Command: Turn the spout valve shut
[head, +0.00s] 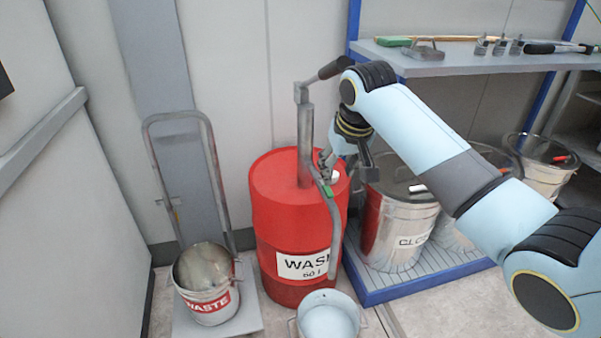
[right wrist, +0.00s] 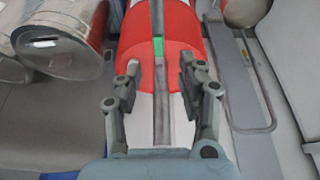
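A red waste drum (head: 290,220) stands in the middle of the head view with a grey hand pump (head: 305,135) on its top. The pump's spout (head: 335,235) slopes down over the drum's front, and a green valve part (head: 327,191) shows near its upper end. My right gripper (head: 325,165) is at the upper end of the spout, close to the green part. In the right wrist view my right gripper (right wrist: 160,72) is open, one finger on each side of the spout pipe (right wrist: 159,100); the green part (right wrist: 158,47) lies just beyond the fingertips. My left gripper is out of view.
A pale bucket (head: 328,318) stands under the spout's lower end. A waste bucket (head: 207,305) sits on a hand cart (head: 235,325) at the left. Metal cans (head: 395,235) stand on a blue pallet (head: 420,275) to the right, below a shelf (head: 465,65) with tools.

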